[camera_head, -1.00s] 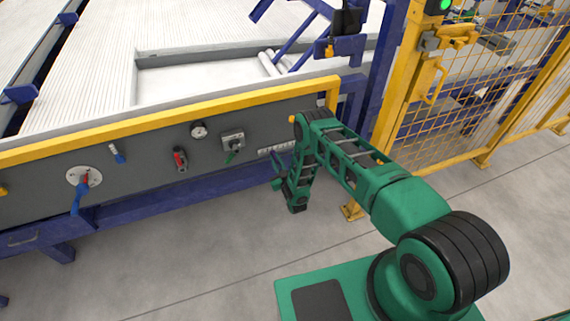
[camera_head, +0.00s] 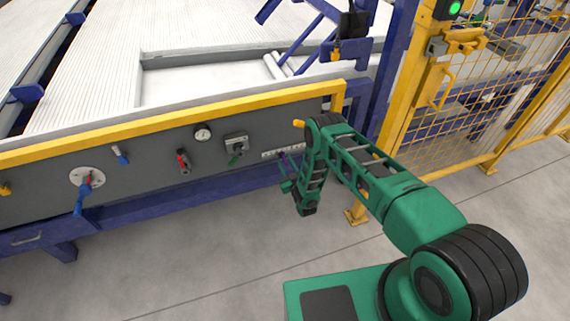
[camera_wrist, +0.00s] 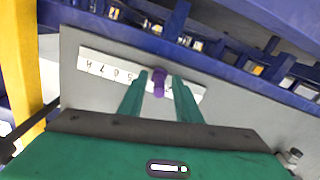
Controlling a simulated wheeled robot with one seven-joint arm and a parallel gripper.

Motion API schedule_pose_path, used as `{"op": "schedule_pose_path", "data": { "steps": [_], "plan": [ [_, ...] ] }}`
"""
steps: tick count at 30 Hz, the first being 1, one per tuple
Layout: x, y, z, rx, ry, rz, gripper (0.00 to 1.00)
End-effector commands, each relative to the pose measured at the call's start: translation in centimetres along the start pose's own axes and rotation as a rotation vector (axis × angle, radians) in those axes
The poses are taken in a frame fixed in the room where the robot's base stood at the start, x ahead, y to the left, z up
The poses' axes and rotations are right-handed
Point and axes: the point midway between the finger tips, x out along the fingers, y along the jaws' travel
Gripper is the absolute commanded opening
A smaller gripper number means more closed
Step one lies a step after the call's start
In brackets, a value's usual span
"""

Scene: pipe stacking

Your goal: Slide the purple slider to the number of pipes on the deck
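The purple slider (camera_wrist: 158,82) sits on a white numbered scale (camera_wrist: 100,66), which appears upside down in the wrist view. Digits around 5, 6 and 7 show to the left of the slider; the digits at the slider are hidden. My gripper (camera_wrist: 160,77) is open, with one green finger on each side of the slider and a small gap visible on both sides. In the head view the scale (camera_head: 270,154) is at the panel's right end, partly behind my arm. A few pale pipes (camera_head: 274,66) lie on the deck (camera_head: 205,80); I cannot count them surely.
A yellow mesh fence (camera_head: 490,100) stands to the right. The floor in front is clear.

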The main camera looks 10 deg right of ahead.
Motion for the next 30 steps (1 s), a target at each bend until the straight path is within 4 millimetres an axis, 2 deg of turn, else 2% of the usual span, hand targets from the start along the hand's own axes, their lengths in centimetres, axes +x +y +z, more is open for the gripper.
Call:
{"op": "schedule_pose_path", "data": {
  "steps": [5,15,19,24,30],
  "plan": [
    [-1.3,0.0,0.1,0.000,-0.003,0.000,0.31],
    [-7.5,0.0,0.2,0.001,-0.004,-0.001,0.31],
    [-9.3,0.0,0.2,0.001,-0.003,0.000,0.31],
    [-10.5,0.0,0.1,0.001,-0.002,0.000,0.31],
    [-10.8,0.0,0.2,0.001,-0.002,0.000,0.31]
  ]
}}
